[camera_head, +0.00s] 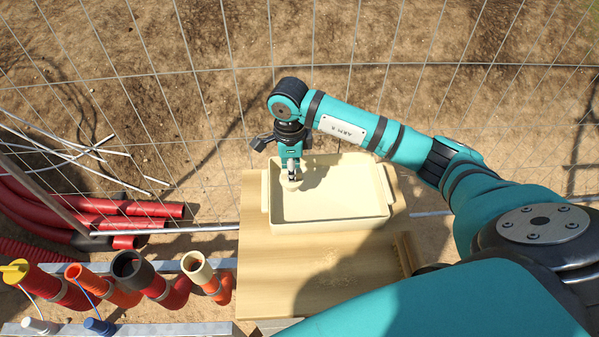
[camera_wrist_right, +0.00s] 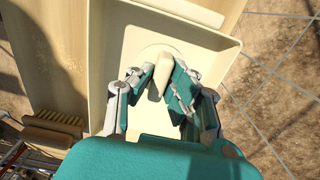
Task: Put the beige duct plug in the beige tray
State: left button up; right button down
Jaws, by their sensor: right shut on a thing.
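The beige tray (camera_head: 330,222) sits on a wooden board, and its open inside is bare apart from shadow. My right gripper (camera_head: 291,175) is over the tray's left part, pointing down. It is shut on the beige duct plug (camera_head: 290,185). In the right wrist view, the plug's grip (camera_wrist_right: 162,70) is between the fingers (camera_wrist_right: 161,84), with its round disc beyond. The tray wall (camera_wrist_right: 185,28) surrounds this area. I cannot tell whether the disc touches the tray floor. My left gripper is out of view.
Several duct ends stand at the left, including a black one (camera_head: 130,265) and a beige-rimmed one (camera_head: 196,265). A wire fence runs behind. The board's front (camera_head: 325,275) is clear.

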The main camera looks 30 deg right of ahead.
aim_at(292, 184)
notch_tip(292, 184, down, 3)
jog(key=shift+w+r, duration=0.1)
jog(key=shift+r, duration=0.05)
notch_tip(292, 184, down, 3)
jog(key=shift+r+p, duration=0.1)
jog(key=shift+p, duration=0.2)
jog(key=shift+f, duration=0.3)
jog(key=c, duration=1.3)
grip_release()
jog(key=shift+r, duration=0.15)
jog(key=shift+o, duration=0.2)
